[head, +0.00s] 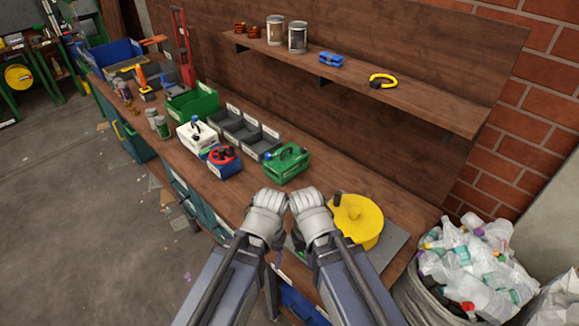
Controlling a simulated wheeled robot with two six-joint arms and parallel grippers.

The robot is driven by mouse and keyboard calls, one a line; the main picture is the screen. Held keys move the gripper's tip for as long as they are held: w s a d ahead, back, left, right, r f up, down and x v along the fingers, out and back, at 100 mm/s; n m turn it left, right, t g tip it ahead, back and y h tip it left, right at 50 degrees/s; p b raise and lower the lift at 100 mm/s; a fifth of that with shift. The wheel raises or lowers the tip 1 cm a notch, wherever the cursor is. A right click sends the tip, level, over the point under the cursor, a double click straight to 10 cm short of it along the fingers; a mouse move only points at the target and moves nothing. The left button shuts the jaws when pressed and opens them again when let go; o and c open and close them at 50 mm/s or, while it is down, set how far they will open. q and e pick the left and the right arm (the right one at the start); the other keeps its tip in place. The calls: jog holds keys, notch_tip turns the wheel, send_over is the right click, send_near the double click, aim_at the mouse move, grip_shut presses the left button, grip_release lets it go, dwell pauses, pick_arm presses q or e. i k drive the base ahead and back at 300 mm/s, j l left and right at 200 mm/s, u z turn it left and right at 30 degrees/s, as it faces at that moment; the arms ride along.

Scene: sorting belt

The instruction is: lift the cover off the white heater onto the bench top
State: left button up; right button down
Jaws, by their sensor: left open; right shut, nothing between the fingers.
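The white heater (191,141) appears to be the white box-shaped unit on the bench top, left of the middle. It has a dark handle and a blue knob on top; I cannot make out where its cover begins. My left gripper (271,198) is open and empty, over the bench's front edge, to the right of and apart from the heater. My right gripper (305,197) is shut and empty, close beside the left one, just left of a yellow round object. The bench top (330,180) is wooden.
A blue unit with a red top (224,168) stands right against the heater's front right, and a green unit (287,165) further right. Grey bins (240,130) stand behind. A yellow round object (357,222) sits at the right. Bare bench lies behind my grippers.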

aim_at(208, 136)
jog(key=i+j+z, duration=0.1)
jog(key=z, duration=0.3)
jog(key=j+z, duration=0.25)
jog(key=z, duration=0.15)
jog(key=i+j+z, duration=0.1)
jog(key=j+z, duration=0.15)
jog(key=j, duration=0.55)
jog(key=j+z, duration=0.25)
jog(key=j, duration=2.15)
jog(key=i+z, duration=0.05)
jog(key=i, duration=0.05)
